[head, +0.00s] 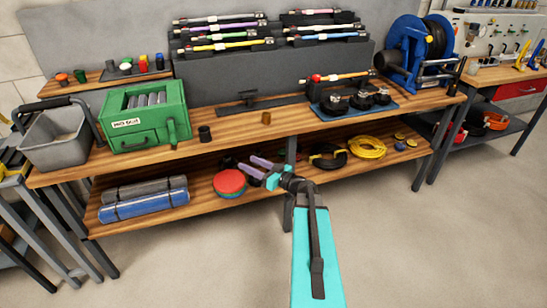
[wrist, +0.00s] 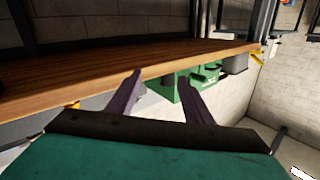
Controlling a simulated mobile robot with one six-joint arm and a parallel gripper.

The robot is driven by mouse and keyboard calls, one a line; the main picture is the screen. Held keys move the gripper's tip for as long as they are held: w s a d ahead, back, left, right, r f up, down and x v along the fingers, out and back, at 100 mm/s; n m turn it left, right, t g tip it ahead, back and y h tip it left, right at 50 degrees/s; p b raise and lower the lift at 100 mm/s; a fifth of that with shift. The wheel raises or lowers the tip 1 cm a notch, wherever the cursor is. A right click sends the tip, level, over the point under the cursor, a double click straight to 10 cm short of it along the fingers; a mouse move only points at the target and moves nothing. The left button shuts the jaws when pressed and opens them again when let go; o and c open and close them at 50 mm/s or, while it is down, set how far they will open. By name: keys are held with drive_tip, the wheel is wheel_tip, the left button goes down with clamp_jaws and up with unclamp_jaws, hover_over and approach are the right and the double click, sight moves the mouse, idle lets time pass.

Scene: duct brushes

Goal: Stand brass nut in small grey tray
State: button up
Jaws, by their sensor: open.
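A tiny brass-coloured piece (head: 266,118) stands on the bench top near the front edge; it may be the brass nut, but it is too small to tell. I cannot pick out a small grey tray with certainty. A flat dark grey piece (head: 240,109) lies behind the brass-coloured piece, and a larger grey bin (head: 58,138) with a handle stands at the far left. My gripper (head: 246,163) is open, in front of the bench and below its top's front edge. In the wrist view, the two purple fingers (wrist: 160,76) are apart with nothing between them.
The wooden bench top (head: 230,128) has a green case (head: 145,120), a dark cup (head: 204,134) and a blue mat (head: 335,114) with dark round parts. The lower shelf (head: 115,212) holds blue rolls, red discs and a yellow coil (head: 367,147). Bare bench lies around the dark cup.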

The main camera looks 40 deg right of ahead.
drive_tip(key=w+a+f+m+g+h, duration=0.1)
drive_tip(key=w+a+f, duration=0.2)
drive_tip(key=a+f, duration=0.35)
drive_tip(key=w+a+f+m, duration=0.1)
drive_tip(key=w+a+f, duration=0.25)
drive_tip(key=a, duration=0.65)
drive_tip(key=s+a+f+m+g+h, duration=0.1)
drive_tip(key=s+a+f+g+h, duration=0.1)
drive_tip(key=a+f, duration=0.35)
drive_tip(key=s+a+f+m+g+h, duration=0.1)
drive_tip(key=s+a+f+g+h, duration=0.15)
drive_tip(key=f, duration=0.65)
drive_tip(key=s+a+f+g, duration=0.2)
drive_tip(key=s+f+g, duration=0.2)
drive_tip(key=s+f, duration=0.4)
drive_tip(key=s+a+f+g, duration=0.2)
drive_tip(key=s+f+g, duration=0.3)
drive_tip(key=s, duration=0.5)
drive_tip(key=s+a+n+g, duration=0.1)
drive_tip(key=s+a+g, duration=0.2)
drive_tip(key=s, duration=0.7)
drive_tip(key=s+a+n+g+y, duration=0.1)
drive_tip(key=s+g, duration=0.4)
drive_tip(key=s, duration=0.6)
drive_tip(key=shift+a+n, duration=0.6)
drive_tip(key=shift+a, duration=0.4)
drive_tip(key=shift+c, duration=0.4)
